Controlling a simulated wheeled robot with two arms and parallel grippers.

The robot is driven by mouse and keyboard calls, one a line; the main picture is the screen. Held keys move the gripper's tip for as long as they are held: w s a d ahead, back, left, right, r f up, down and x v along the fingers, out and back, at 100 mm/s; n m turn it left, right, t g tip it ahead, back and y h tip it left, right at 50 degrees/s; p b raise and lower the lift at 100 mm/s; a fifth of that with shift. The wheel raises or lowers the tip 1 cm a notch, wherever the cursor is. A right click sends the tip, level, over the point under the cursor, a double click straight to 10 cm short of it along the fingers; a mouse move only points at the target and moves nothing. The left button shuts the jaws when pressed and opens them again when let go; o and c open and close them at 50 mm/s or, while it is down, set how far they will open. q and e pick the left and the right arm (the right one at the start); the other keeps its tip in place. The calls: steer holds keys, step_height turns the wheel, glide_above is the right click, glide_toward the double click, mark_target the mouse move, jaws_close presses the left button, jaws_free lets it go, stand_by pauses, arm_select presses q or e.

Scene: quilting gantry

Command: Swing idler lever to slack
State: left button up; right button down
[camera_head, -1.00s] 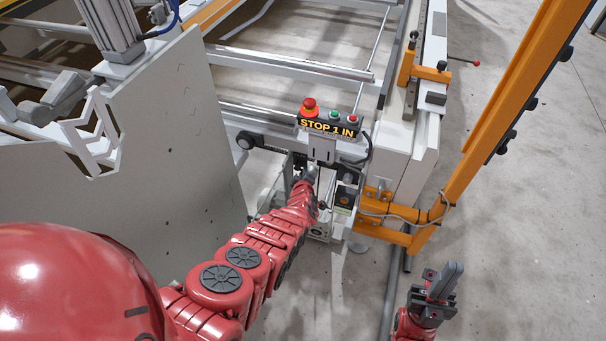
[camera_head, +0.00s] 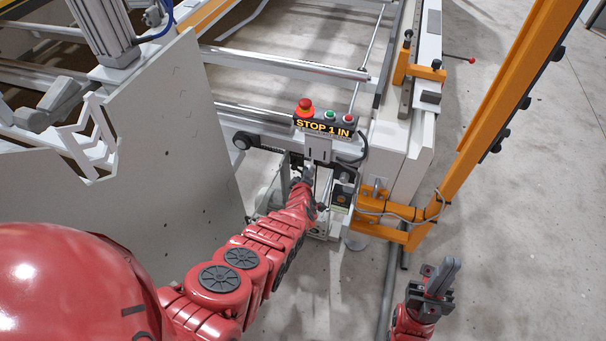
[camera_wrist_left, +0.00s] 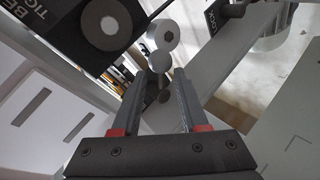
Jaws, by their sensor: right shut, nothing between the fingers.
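My left gripper (camera_head: 307,175) reaches in under the control box at the machine's end, and its arm hides much of that spot. In the left wrist view the two fingers of this gripper (camera_wrist_left: 168,76) stand apart. Round grey discs (camera_wrist_left: 160,34) lie beyond the fingertips, and a small dark knob (camera_wrist_left: 163,96) shows between the fingers. I cannot tell for sure which part is the idler lever, or whether a finger touches it. A dark label plate (camera_wrist_left: 62,28) with cut-off white letters is at upper left. My right gripper (camera_head: 440,278) is shut and empty, over the floor at lower right.
The control box (camera_head: 324,124) reads "STOP 1 IN" and carries a red button. An orange post (camera_head: 505,95) and bracket stand to the right. A large pale plate (camera_head: 165,130) stands left of my arm. The floor (camera_head: 530,230) at right is clear.

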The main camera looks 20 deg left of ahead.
arm_select(q)
steer(key=p+v, duration=1.6)
steer(key=p, duration=0.1)
steer(key=shift+s+d, duration=0.2)
steer(key=shift+s, duration=0.05)
steer(key=shift+r, duration=0.15)
